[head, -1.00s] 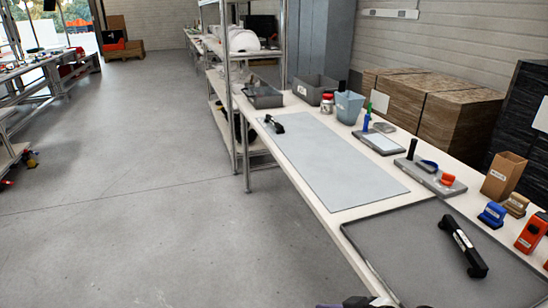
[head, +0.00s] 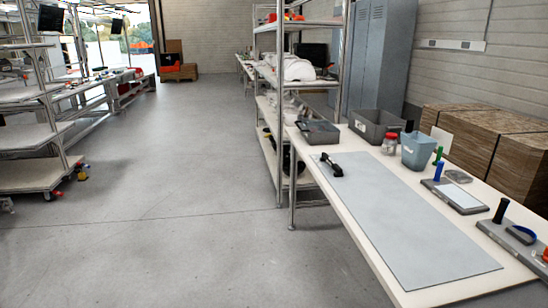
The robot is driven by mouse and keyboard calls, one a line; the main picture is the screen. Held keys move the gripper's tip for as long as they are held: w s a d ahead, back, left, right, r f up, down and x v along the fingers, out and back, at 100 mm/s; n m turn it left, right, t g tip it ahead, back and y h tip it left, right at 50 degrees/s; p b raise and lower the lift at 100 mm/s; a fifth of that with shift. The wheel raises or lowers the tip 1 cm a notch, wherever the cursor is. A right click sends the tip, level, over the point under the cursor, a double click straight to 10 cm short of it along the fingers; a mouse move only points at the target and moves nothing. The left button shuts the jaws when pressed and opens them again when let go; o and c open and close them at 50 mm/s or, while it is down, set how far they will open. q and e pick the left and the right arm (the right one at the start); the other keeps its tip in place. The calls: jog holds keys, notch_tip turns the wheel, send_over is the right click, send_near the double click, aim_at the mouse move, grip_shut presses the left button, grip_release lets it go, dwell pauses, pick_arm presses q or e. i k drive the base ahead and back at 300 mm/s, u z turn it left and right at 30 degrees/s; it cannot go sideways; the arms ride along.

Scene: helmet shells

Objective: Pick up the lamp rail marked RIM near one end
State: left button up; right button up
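A small black part (head: 332,165) lies on the far left end of the grey mat (head: 410,225) on the long white table. No marking on it is legible from here, so I cannot tell whether it is the lamp rail marked RIM. The large grey tray with a labelled black rail, seen a second ago, is now almost wholly outside the view. Neither of my grippers shows in the head view.
Grey bins (head: 376,125), a light blue bin (head: 418,150) and a jar (head: 390,143) stand at the table's back. Grey boards with upright handles (head: 455,195) line its right side. A metal shelf (head: 283,110) stands beyond the table.

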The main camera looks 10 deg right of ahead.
aim_at(325, 158)
jog(key=u, duration=0.15)
jog(key=i, duration=0.9)
jog(key=z, duration=0.25)
